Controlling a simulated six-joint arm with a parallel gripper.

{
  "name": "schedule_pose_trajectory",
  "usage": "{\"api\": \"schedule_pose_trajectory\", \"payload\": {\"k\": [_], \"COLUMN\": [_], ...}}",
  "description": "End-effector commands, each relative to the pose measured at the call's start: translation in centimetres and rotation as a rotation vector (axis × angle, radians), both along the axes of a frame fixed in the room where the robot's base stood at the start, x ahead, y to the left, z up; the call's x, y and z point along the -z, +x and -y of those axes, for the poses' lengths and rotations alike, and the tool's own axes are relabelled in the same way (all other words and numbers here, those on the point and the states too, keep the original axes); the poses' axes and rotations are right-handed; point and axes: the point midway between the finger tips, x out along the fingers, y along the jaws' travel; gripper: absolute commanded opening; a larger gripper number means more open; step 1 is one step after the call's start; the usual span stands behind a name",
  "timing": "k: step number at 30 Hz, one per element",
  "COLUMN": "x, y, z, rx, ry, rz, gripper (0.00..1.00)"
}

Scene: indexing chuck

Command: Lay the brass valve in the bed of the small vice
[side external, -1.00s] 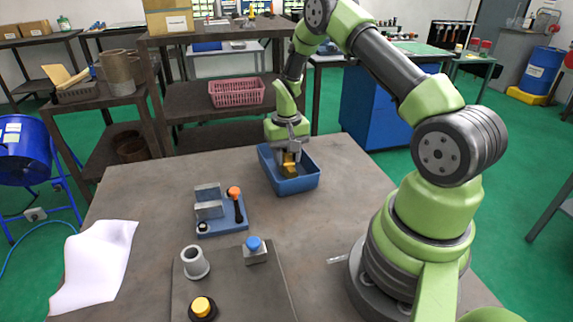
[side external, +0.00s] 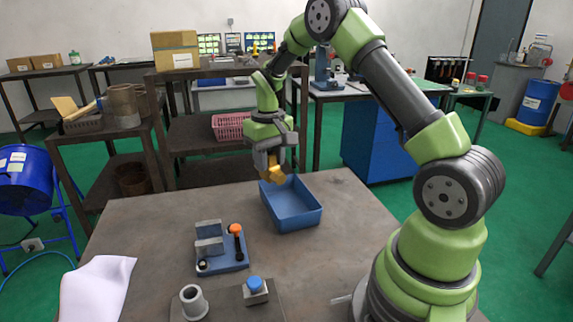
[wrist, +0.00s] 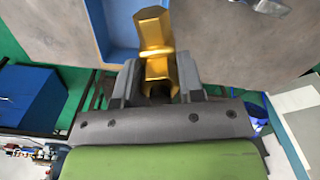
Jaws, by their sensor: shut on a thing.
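The brass valve (wrist: 153,32) is gold-coloured and sits between the fingers of my gripper (wrist: 155,80) in the wrist view. In the side view my gripper (side external: 272,164) is shut on the valve (side external: 276,174) and holds it above the left rear part of the blue bin. The small vice (side external: 222,262) stands on the table, left of and nearer than the bin. It has a blue base, two grey upright jaws with a gap between them, and an orange-knobbed handle. The gripper is well above and behind the vice.
The open blue bin (side external: 291,220) looks empty inside. A grey ring-shaped part (side external: 193,302) and a blue-topped button box (side external: 255,291) stand on a plate in front of the vice. White paper or cloth (side external: 98,287) lies at the table's left edge. Bare table lies between bin and vice.

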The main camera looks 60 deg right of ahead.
Motion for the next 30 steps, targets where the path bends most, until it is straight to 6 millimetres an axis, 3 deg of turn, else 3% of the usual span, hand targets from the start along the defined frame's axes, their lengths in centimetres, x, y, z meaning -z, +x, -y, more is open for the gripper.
{"api": "schedule_pose_trajectory", "payload": {"k": [6,9,13,18,30], "x": [0.2,0.3,0.3,0.3,0.6], "y": [4.1,5.0,5.5,5.6,5.6], "z": [-8.7,-12.3,-15.5,-17.1,-17.1], "rx": [-0.619,-0.859,-1.077,-1.191,-1.193], "ry": [0.000,0.001,0.001,0.001,0.001], "rz": [0.001,0.001,0.001,0.000,0.000], "gripper": [0.00,0.00,0.00,0.00,0.00]}}
